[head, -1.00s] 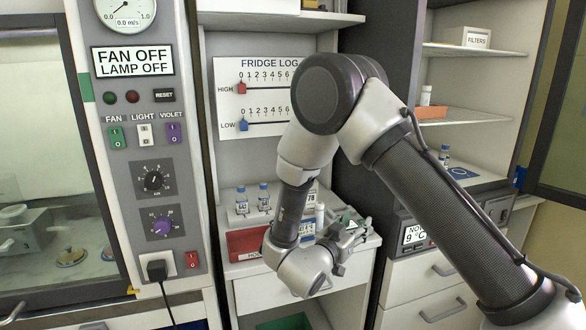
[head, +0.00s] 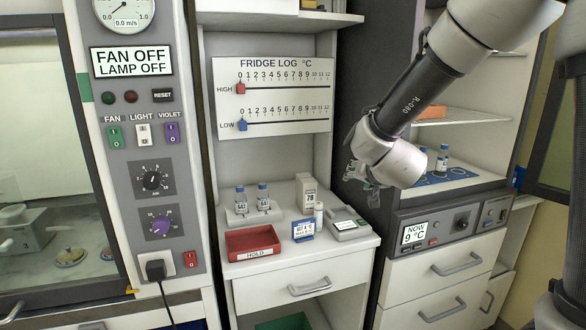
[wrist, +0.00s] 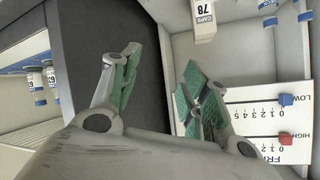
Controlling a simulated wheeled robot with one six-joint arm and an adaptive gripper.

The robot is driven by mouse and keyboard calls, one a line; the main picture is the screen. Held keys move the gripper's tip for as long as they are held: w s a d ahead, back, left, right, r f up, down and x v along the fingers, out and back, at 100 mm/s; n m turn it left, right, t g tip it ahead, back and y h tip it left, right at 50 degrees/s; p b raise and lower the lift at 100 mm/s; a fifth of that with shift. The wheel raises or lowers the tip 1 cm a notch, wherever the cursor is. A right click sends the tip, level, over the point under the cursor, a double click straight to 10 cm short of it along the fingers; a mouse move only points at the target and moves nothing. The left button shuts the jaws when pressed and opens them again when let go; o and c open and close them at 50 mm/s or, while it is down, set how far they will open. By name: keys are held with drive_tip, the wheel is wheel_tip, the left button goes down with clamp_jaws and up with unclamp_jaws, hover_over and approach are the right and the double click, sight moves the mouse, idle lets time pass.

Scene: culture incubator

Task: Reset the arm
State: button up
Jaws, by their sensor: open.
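My gripper (head: 362,178) hangs in the air in front of the dark post between the bench shelf and the open incubator, higher than the bench top. In the wrist view my gripper (wrist: 160,82) shows two green-padded fingers spread apart with nothing between them. My forearm comes down from the upper right in the head view. It hides part of the incubator shelves.
The bench holds a red HOLD tray (head: 253,243), two vials in a rack (head: 252,213), a blue card (head: 303,231), a CAPS box (head: 307,192) and a grey device (head: 346,224). The fridge log board (head: 272,95) is behind. Vials stand on the blue-marked incubator shelf (head: 452,174).

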drive_tip(key=s+d+r+n+g, duration=0.1)
drive_tip(key=s+d+g, duration=0.1)
drive_tip(key=s+d, duration=0.4)
drive_tip(key=s+d+r+n+g, duration=0.1)
drive_tip(key=s+d, duration=0.5)
drive_tip(key=s, duration=1)
drive_tip(key=s+d+r+n+g+h, duration=0.1)
drive_tip(key=s+d+g, duration=0.4)
drive_tip(key=s, duration=0.6)
drive_tip(key=shift+d+r+n, duration=0.5)
drive_tip(key=shift+r+n, duration=0.1)
drive_tip(key=shift+r, duration=0.35)
drive_tip(key=shift+c, duration=0.3)
